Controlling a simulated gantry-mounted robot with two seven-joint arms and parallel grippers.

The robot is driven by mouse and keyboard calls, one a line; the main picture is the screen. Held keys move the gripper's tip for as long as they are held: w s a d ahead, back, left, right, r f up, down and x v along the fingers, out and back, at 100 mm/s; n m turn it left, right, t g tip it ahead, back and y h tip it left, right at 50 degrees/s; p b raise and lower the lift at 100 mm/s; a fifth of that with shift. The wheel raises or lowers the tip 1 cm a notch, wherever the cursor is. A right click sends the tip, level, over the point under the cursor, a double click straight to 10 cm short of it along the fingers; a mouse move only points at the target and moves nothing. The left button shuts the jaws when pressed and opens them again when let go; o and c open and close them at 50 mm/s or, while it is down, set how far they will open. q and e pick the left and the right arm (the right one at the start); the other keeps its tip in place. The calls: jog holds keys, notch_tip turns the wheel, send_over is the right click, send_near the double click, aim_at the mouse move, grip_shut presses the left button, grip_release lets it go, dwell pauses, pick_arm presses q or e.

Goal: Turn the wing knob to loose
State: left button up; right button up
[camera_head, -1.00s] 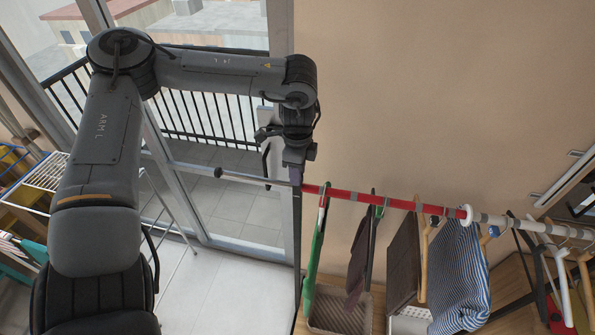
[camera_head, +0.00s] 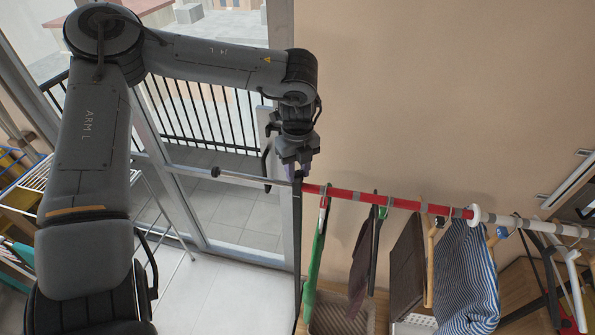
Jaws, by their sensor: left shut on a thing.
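My left gripper (camera_head: 300,173) points down at the top of a dark upright post (camera_head: 297,240), where the horizontal rod crosses it. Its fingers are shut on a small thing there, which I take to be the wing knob. The fingers hide the knob, so its shape and angle cannot be told. The red rod (camera_head: 350,195) runs right from this joint, and a thin grey rod end (camera_head: 240,178) sticks out to the left. My right gripper is not in view.
Clothes hang on the rod, among them a green item (camera_head: 317,255) and a blue-striped cloth (camera_head: 466,275). A white ring (camera_head: 473,214) sits on the rod. A wicker basket (camera_head: 335,313) is below.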

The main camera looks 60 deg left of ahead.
pick_arm(q)
jog(key=m, duration=0.3)
jog(key=shift+m, duration=0.4)
jog(key=m, duration=0.3)
jog(key=shift+m, duration=0.3)
jog(key=m, duration=0.4)
jog(key=shift+m, duration=1.2)
jog(key=o, duration=1.1)
jog(key=shift+c, duration=0.2)
